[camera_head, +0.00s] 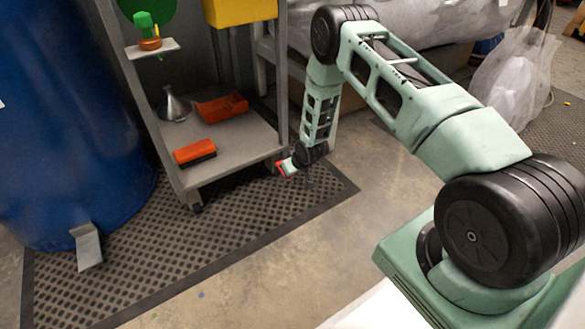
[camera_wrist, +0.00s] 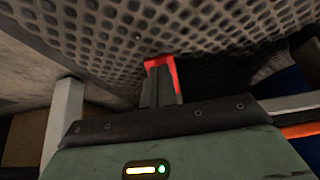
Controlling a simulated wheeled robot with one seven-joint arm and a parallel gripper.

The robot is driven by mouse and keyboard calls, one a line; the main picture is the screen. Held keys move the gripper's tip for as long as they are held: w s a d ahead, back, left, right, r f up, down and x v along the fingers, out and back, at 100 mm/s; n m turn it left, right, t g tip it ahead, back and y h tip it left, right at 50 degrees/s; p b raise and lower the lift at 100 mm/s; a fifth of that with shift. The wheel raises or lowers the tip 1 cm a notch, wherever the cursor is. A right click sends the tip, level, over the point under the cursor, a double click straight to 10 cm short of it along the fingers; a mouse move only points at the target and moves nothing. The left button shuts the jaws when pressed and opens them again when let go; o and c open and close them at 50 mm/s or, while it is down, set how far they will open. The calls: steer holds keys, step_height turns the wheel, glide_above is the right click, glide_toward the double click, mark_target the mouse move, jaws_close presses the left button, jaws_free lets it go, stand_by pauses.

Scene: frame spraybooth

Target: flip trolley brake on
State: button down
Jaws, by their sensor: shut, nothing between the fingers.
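The trolley is a grey frame with a lower shelf (camera_head: 232,152), left of centre in the head view. A small red piece (camera_head: 281,169), apparently the brake lever, shows low by its near right corner. In the wrist view the red piece (camera_wrist: 171,68) shows just beyond and around the fingertips, against the black mat. My gripper (camera_head: 290,165) reaches down to this corner. Its dark fingers (camera_wrist: 159,88) are shut and empty. They overlap the red piece in view; I cannot tell whether they touch it. The lever's tilt and mounting are mostly hidden.
On the lower shelf are an orange-red block (camera_head: 195,151), an orange tray (camera_head: 221,107) and a metal funnel (camera_head: 173,105). A blue drum (camera_head: 70,120) stands left, with a metal pedal-like bracket (camera_head: 88,246) before it. The black mat (camera_head: 230,215) is clear in front.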

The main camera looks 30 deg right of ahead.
steer(key=shift+f, duration=0.35)
steer(key=shift+f, duration=0.1)
steer(key=shift+p, duration=0.3)
